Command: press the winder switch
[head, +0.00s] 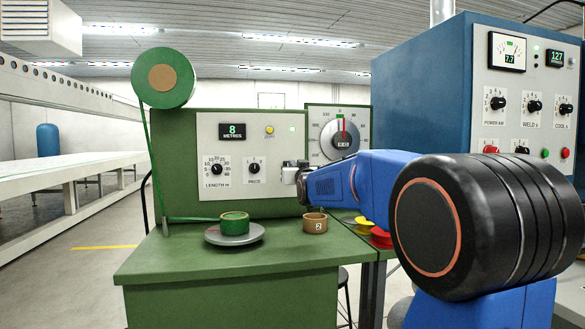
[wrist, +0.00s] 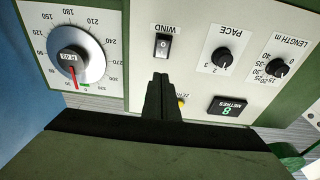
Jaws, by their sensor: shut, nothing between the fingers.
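The winder switch (wrist: 163,46) is a black rocker under the upside-down label WIND on the white panel (wrist: 195,80). It shows whole in the wrist view; in the head view my gripper and arm hide it. My gripper (wrist: 160,78) is shut and empty, its dark fingertips just below the switch in the wrist picture. I cannot tell whether they touch the panel. In the head view my gripper (head: 292,172) is at the right side of the white panel (head: 236,150). The display (head: 232,131) reads 8 metres.
A large dial (head: 340,135) stands right of the panel. LENGTH (head: 217,170) and PACE (head: 254,169) knobs and a yellow button (head: 270,130) share it. A green roll (head: 235,222) sits on a grey disc, with a tan ring (head: 315,222) beside it on the green bench (head: 240,262).

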